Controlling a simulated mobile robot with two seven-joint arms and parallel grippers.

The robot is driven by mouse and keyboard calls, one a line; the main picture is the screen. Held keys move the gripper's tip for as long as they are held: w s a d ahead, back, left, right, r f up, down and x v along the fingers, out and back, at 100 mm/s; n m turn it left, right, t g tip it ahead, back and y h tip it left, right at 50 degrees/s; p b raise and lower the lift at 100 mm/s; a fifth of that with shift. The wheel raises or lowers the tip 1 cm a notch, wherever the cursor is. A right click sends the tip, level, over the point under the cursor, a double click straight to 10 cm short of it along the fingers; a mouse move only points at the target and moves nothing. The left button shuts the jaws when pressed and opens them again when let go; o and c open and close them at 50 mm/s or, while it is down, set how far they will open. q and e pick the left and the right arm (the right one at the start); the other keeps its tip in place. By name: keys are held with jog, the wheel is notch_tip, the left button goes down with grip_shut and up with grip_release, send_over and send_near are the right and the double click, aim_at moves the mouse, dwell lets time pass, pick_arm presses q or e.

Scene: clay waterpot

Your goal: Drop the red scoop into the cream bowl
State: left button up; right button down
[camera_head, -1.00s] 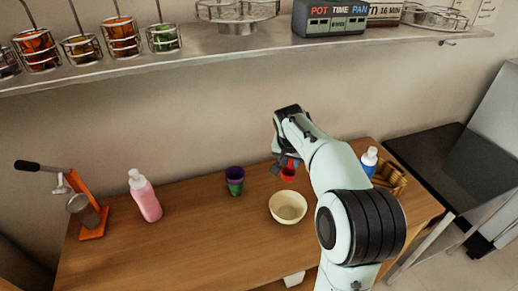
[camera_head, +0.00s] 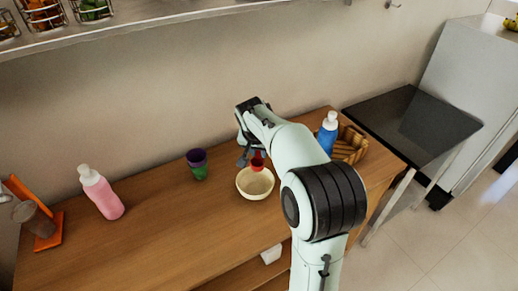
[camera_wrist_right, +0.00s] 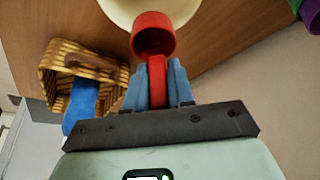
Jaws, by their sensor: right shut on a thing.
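The red scoop (camera_head: 257,161) is held by my right gripper (camera_head: 247,157). In the right wrist view, the gripper's blue fingers (camera_wrist_right: 158,82) are shut on the handle of the scoop (camera_wrist_right: 152,38). The scoop's cup overlaps the rim of the cream bowl (camera_wrist_right: 118,10) in that view. In the head view the scoop shows at the back rim of the cream bowl (camera_head: 255,188), which stands upright on the wooden table. I cannot tell the exact height of the scoop above the bowl. My right arm hides part of the gripper. My left gripper is not in view.
A purple and green cup (camera_head: 198,165) stands left of the bowl. A pink bottle (camera_head: 101,192) is farther left, near an orange device (camera_head: 48,228). A blue bottle (camera_head: 327,135) and a woven basket (camera_head: 350,146) are at the right. The table's (camera_head: 150,240) front left is clear.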

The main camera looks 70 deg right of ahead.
jog(key=c, duration=0.9)
grip_release()
jog(key=shift+r, duration=0.15)
jog(key=p+v, duration=0.1)
jog(key=v, duration=1.2)
jog(key=shift+a+r, duration=0.1)
